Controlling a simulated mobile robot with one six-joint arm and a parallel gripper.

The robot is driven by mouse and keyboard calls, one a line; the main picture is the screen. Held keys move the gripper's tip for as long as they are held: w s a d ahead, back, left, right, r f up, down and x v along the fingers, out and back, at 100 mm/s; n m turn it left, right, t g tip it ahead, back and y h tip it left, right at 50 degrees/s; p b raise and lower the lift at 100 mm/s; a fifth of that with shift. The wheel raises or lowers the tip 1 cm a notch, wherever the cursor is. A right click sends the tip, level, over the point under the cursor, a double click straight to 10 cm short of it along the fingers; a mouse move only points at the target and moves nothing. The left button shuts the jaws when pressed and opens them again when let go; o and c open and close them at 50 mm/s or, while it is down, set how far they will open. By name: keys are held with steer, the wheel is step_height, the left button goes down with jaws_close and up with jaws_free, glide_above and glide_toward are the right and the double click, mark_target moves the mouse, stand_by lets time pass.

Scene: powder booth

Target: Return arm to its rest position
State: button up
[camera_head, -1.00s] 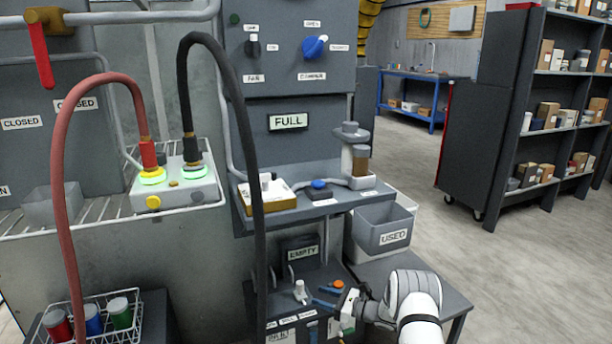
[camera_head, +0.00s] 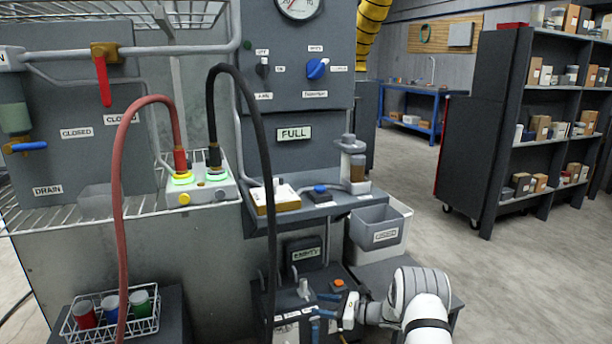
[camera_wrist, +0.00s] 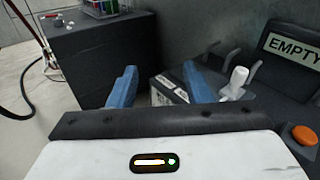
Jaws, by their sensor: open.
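My arm reaches in from the lower right of the head view, over the low dark bench at the front of the booth. My gripper (camera_wrist: 158,88) shows in the wrist view with its two blue fingers apart and nothing between them. In the head view its blue fingers (camera_head: 322,313) are small and partly hidden by the wrist. Beyond the fingers in the wrist view are a labelled dark box (camera_wrist: 172,86) and a white nozzle-like piece (camera_wrist: 236,82). An orange button (camera_wrist: 304,135) lies to the right, and an EMPTY sign (camera_wrist: 292,48) is above it.
A grey bin (camera_head: 378,228) hangs beside the shelf above my arm. Red (camera_head: 117,210) and black (camera_head: 262,150) hoses loop down from a connector block. A wire basket (camera_head: 72,328) holds coloured jars at lower left. The floor (camera_head: 500,260) right of the booth is clear.

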steer(key=s+a+r+n+g+h+p, duration=0.1)
steer(key=s+r+n+g+h+p, duration=0.2)
steer(key=s+r, duration=0.5)
steer(key=s+r+n+g+h+p, duration=0.1)
steer(key=s+r+n+p, duration=0.4)
steer(key=r, duration=0.8)
steer(key=s+a+r+n+g+h+p, duration=0.15)
steer(key=s+r+p, duration=0.3)
steer(key=r, duration=0.55)
steer(key=s+d+r+n+h+p, duration=0.3)
steer(key=s+d+r+p, duration=0.1)
steer(key=s+r, duration=0.3)
steer(key=s+d+r+n+t+h+p, duration=0.1)
steer(key=s+d+r+n+h+p, duration=0.3)
steer(key=s+r+p, duration=0.3)
steer(key=s+d+r+n+t+h+p, duration=0.1)
steer(key=s+d+r+n+h+p, duration=0.2)
steer(key=s+r, duration=0.6)
steer(key=shift+s+d+r+n+p, duration=0.2)
steer(key=shift+s+d+n+p, duration=0.5)
steer(key=shift+s+p, duration=0.7)
steer(key=shift+s+a+t+h, duration=0.15)
steer(key=shift+t+h, duration=0.1)
